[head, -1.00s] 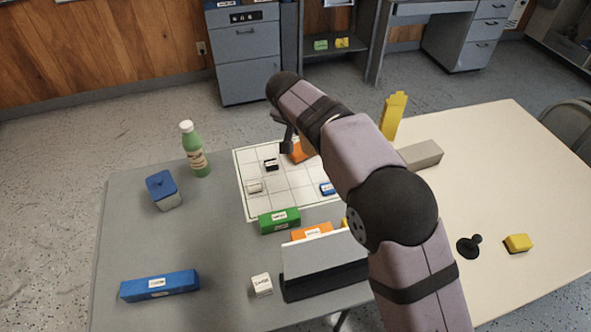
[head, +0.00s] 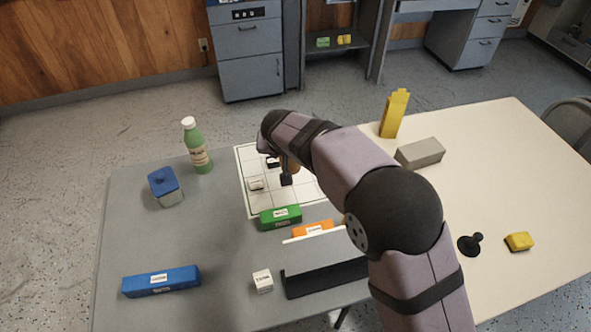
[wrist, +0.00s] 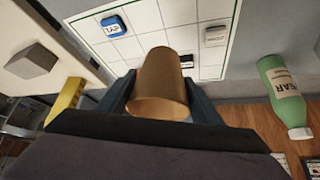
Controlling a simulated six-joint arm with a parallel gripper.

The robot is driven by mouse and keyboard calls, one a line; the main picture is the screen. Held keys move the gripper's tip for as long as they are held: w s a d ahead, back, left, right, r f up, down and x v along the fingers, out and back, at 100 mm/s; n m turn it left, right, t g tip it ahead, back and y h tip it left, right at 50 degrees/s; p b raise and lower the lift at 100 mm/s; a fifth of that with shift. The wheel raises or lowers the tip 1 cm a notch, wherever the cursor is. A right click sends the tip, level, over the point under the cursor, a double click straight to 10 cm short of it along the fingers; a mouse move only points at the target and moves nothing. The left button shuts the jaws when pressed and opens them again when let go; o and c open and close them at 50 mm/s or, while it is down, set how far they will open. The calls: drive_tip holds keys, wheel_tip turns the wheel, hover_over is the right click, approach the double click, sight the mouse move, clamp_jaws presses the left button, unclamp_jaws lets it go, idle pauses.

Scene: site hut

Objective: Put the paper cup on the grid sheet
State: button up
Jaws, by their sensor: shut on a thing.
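The brown paper cup (wrist: 158,84) sits between my gripper's two fingers in the wrist view. My gripper (head: 286,178) is shut on it. In the head view only a sliver of the cup (head: 293,168) shows beside the dark fingers, below my forearm. The white grid sheet (head: 247,167) lies flat on the grey table, and my gripper appears over it. The sheet also fills the top middle of the wrist view (wrist: 150,42). I cannot tell whether the cup touches the sheet.
On the sheet are a white block (head: 256,183), a black block (head: 272,162) and a blue block (wrist: 113,25). A green block (head: 280,217) lies at its front edge. A yellow piece (head: 394,114) stands behind right.

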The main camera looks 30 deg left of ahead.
drive_tip(key=shift+f+p, duration=0.5)
drive_tip(key=shift+f, duration=4.3)
drive_tip(key=shift+f+b, duration=0.3)
drive_tip(key=shift+b, duration=0.05)
drive_tip(key=o, duration=1)
drive_tip(key=shift+r, duration=0.1)
drive_tip(key=shift+r, duration=0.15)
drive_tip(key=shift+r+p, duration=0.15)
drive_tip(key=shift+p, duration=0.25)
drive_tip(key=b+v, duration=0.2)
drive_tip(key=v, duration=0.9)
drive_tip(key=shift+s+d+r, duration=0.15)
drive_tip(key=shift+s+r, duration=0.1)
drive_tip(key=shift+r, duration=0.05)
